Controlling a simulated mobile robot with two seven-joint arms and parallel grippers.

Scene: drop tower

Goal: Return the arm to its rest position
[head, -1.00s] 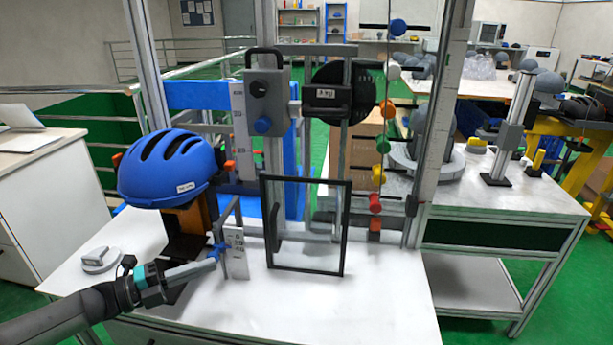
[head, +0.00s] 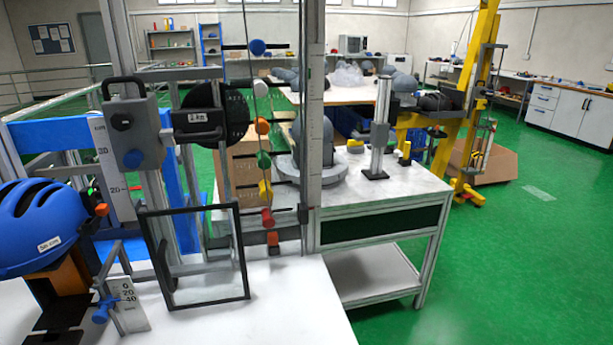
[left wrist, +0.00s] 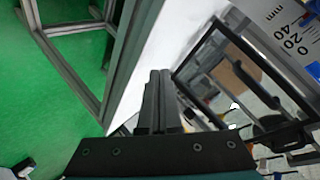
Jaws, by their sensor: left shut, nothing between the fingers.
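My left gripper (left wrist: 160,100) shows in the left wrist view with its two dark fingers together and nothing between them. It is out of frame in the head view. In the left wrist view it is near the black-framed clear panel (left wrist: 215,75) and the white scale plate (left wrist: 290,35). The drop tower shows in the head view, with a blue helmet (head: 40,225) at the left edge, the upright framed panel (head: 203,285) and a black round weight (head: 205,122). My right gripper is in neither view.
The white tabletop (head: 285,300) is bare right of the panel. A side bench (head: 385,190) stands behind it with a grey post stand (head: 380,130). A yellow frame (head: 473,100) stands farther back. Green floor (head: 520,240) is open at right.

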